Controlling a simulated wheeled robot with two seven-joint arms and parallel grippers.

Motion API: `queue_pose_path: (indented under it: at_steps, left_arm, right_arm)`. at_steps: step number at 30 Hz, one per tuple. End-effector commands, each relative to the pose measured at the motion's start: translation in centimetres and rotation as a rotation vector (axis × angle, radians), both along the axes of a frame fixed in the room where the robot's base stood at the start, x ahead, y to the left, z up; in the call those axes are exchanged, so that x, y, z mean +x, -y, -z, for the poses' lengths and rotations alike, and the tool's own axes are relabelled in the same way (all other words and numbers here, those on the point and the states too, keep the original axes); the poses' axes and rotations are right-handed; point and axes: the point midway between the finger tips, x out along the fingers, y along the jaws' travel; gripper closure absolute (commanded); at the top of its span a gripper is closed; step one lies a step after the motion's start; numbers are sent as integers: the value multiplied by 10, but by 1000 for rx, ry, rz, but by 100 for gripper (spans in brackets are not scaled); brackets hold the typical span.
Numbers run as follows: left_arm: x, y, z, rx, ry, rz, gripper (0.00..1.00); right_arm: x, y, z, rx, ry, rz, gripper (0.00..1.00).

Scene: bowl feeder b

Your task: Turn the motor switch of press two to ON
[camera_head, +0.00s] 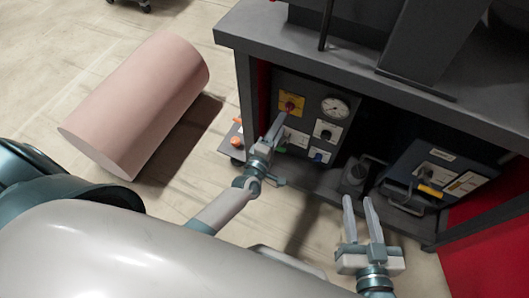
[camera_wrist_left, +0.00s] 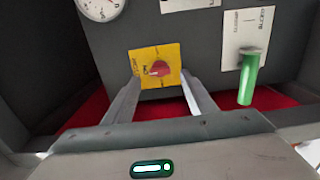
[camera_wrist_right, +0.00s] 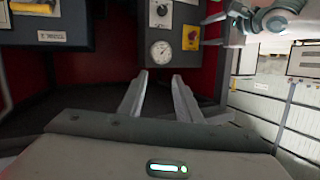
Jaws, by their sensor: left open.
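A red rotary switch knob (camera_head: 290,106) sits on a yellow plate on the dark control panel of the press. In the left wrist view the knob (camera_wrist_left: 160,69) lies in front of my open left gripper (camera_wrist_left: 161,79), between the fingertip lines. The fingers are empty, and I cannot tell whether they touch the plate. In the head view the left gripper (camera_head: 281,119) partly covers the plate's lower edge. The lettering on the plate is too small to read. My right gripper (camera_head: 358,198) is open and empty, away from the panel; the right wrist view shows its fingers (camera_wrist_right: 159,76) apart.
A round gauge (camera_head: 335,107), a black knob (camera_head: 325,131) and a green handle (camera_wrist_left: 249,78) are near the switch. A blue-grey box (camera_head: 440,172) stands right on the shelf. The bench top (camera_head: 300,50) overhangs the panel. A pink cylinder (camera_head: 140,100) lies on the floor.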

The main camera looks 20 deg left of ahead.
Motion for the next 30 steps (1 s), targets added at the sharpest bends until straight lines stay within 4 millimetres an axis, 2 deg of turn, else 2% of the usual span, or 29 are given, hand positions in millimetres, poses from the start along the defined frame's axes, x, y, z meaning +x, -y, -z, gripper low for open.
queue_pose_path:
  at_steps: [1, 9, 15, 21, 30]
  left_arm:
    - [-12, -1, 0, 0, -3, 1, 49]
    - [-67, -2, 0, -1, -3, 1, 49]
    - [-101, -4, 0, 0, -2, 0, 49]
    - [-118, -4, 0, -1, -1, 0, 49]
    - [-122, -4, 0, -1, 0, 0, 49]
  right_arm:
    - [-1, 1, 2, -5, -19, 0, 69]
    - [-6, 5, 17, -29, -106, -1, 69]
    - [-8, 8, 24, -39, -144, -2, 69]
    - [-10, 9, 27, -43, -160, -3, 69]
    - [-10, 9, 28, -45, -164, -2, 69]
